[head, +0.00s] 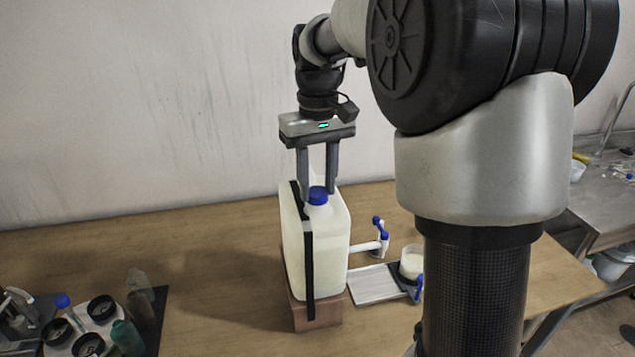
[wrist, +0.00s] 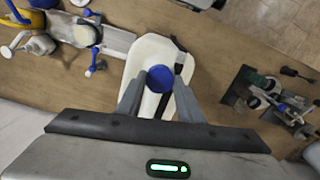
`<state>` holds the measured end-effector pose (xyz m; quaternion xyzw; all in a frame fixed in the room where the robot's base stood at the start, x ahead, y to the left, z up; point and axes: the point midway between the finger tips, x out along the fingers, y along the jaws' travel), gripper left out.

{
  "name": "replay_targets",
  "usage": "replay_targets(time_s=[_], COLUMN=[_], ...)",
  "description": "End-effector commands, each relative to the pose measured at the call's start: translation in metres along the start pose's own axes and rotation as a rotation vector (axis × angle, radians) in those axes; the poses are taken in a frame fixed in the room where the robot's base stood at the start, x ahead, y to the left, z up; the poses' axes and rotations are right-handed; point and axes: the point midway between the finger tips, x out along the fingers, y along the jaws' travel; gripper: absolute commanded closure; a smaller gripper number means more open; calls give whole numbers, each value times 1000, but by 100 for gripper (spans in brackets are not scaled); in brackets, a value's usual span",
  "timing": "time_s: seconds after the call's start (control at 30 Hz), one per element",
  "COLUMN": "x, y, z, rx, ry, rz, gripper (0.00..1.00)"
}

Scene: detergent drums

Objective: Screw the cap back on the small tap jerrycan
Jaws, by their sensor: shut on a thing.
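The jerrycan (head: 330,245) is a pale, translucent can with a black strap down its side. It stands upright on a brown block (head: 318,315) on the table. The blue cap (head: 318,195) sits at the can's top opening; how far it is threaded cannot be seen. My gripper (head: 318,190) points down from above, its two fingers on either side of the cap and shut on it. In the wrist view the cap (wrist: 160,78) lies between the fingertips, over the white can (wrist: 150,52). A white tap with a blue handle (head: 380,232) sticks out to the right.
A cup of pale liquid (head: 412,262) stands by a light board (head: 372,284) right of the can. A wall is behind; the table (head: 210,270) between mat and can is clear.

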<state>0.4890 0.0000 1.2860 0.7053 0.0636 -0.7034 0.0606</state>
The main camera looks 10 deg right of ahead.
Motion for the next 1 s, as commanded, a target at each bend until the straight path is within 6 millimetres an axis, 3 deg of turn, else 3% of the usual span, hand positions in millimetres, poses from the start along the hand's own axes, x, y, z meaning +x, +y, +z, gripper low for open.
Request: replay_targets(time_s=[0.2,0.57,0.83,1.0], x=[3,4,4,4], y=[-1,-1,-2,-2], z=[1,2,1,2], rx=[300,350,715,839], ry=[-6,-7,-7,-7], rz=[0,0,2,3], gripper=[91,91,91,91])
